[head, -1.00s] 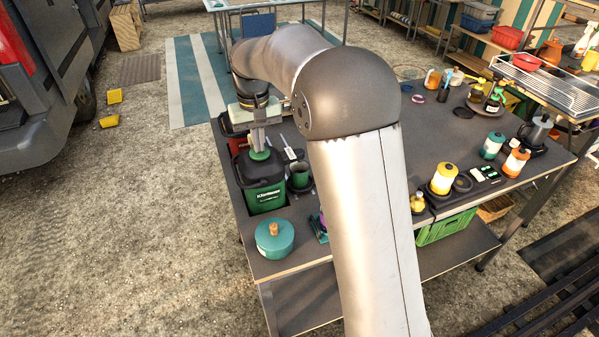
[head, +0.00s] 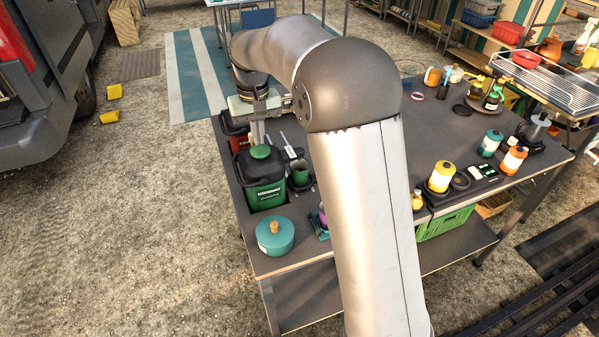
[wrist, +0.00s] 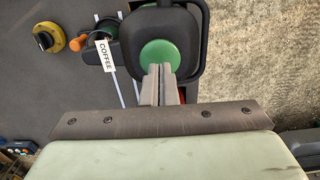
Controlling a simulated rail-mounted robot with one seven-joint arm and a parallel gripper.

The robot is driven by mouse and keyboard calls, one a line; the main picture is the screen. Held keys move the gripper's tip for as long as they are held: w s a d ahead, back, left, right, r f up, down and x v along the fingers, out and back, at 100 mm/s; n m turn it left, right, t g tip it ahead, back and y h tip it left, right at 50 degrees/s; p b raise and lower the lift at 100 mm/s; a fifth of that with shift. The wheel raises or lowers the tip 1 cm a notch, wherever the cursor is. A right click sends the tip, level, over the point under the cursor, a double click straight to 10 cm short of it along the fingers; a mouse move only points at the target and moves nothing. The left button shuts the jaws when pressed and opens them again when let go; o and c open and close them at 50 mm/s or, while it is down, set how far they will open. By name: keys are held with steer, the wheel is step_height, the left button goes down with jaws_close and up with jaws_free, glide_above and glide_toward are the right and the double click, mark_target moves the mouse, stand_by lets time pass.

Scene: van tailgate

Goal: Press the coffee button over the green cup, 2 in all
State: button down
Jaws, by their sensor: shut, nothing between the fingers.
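A dark green and black dispenser (head: 264,194) stands at the table's left edge, with a round green button (head: 260,152) on top. The button also shows in the wrist view (wrist: 158,54). A green cup (head: 299,175) stands just right of the dispenser. A white tag reading COFFEE (wrist: 104,56) shows left of the button in the wrist view. My gripper (head: 259,141) is shut and empty. Its fingertips (wrist: 160,68) are at the button's near edge in the wrist view; in the head view they are behind and above it. I cannot tell whether they touch it.
A red container (head: 237,140) stands behind the dispenser. A teal lidded pot (head: 275,236) is in front of it. A yellow round item (wrist: 48,37) lies at left in the wrist view. My arm hides part of the table's middle; several bottles stand to the right.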

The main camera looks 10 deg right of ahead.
step_height(320, 180, up, 6)
steer(key=p, duration=0.4)
steer(key=shift+f+p, duration=0.1)
steer(key=shift+p, duration=0.2)
steer(key=s+d+f, duration=0.1)
steer(key=s+d, duration=0.2)
steer(key=s, duration=0.7)
steer(key=s+d+f+m, duration=0.1)
steer(key=s+d+f, duration=0.1)
steer(key=s, duration=0.9)
steer(key=s+d+f, duration=0.1)
steer(key=s+d, duration=0.3)
steer(key=s, duration=0.7)
steer(key=shift+s+d+f+t, duration=0.25)
steer(key=shift+f+t, duration=0.05)
steer(key=shift+f, duration=0.1)
